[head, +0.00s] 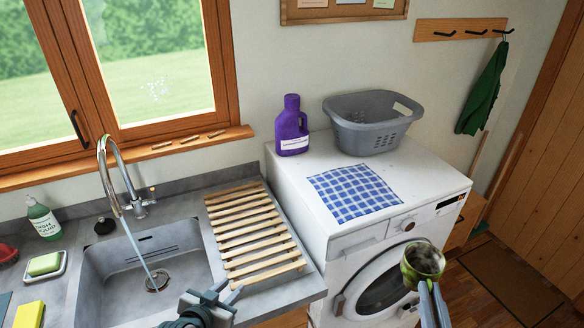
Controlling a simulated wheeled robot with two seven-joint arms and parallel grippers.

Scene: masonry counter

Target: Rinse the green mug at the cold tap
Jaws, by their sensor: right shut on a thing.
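The green mug (410,272) is at the right, in front of the washing machine, with its mouth visible and a greyish, dirty-looking inside. My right gripper (427,285) is shut on it from below and holds it in the air. The curved metal tap (112,165) stands behind the sink (95,290), and a stream of water (143,252) runs from its spout to the drain. No hot or cold marking is readable. My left gripper (212,291) is open and empty at the sink's front right, near the wooden rack.
A slatted wooden drying rack (250,228) lies right of the sink. The washing machine (300,215) carries a purple detergent bottle (291,128), grey basket (362,130) and checked cloth (352,192). A soap bottle (44,218), soap dish (46,266) and yellow sponge (29,315) stand left.

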